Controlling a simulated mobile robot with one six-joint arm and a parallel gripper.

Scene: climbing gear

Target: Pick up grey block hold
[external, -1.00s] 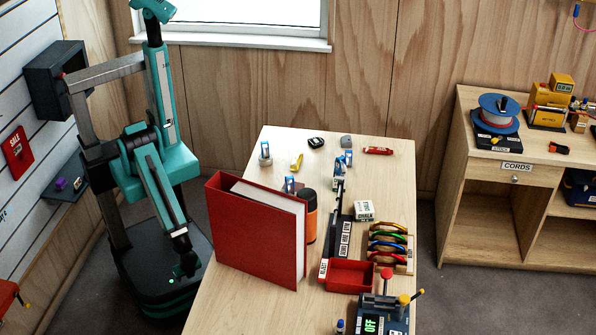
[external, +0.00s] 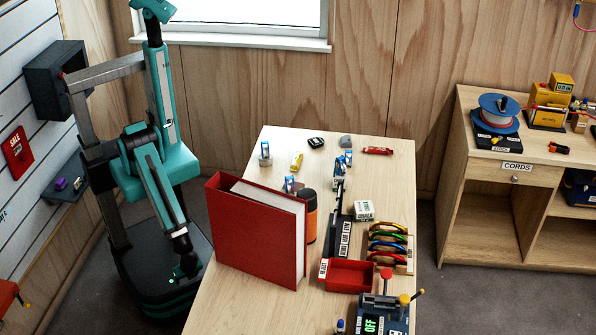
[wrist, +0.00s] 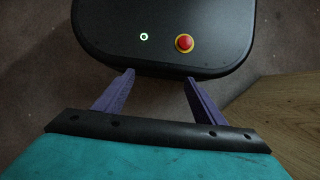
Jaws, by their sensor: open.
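A small grey block (external: 346,141), which looks like the grey block hold, lies near the far edge of the wooden table in the external view. My gripper (external: 187,265) hangs low over my own base, left of the table and well away from the block. In the wrist view my gripper (wrist: 158,82) has its two purple fingers spread apart with nothing between them. The block is not in the wrist view.
A tall red binder (external: 255,235) stands on the table's near left, between my gripper and the block. A dark item (external: 316,142), a yellow item (external: 296,162) and a red item (external: 377,151) lie near the block. A red tray (external: 350,276) sits in front.

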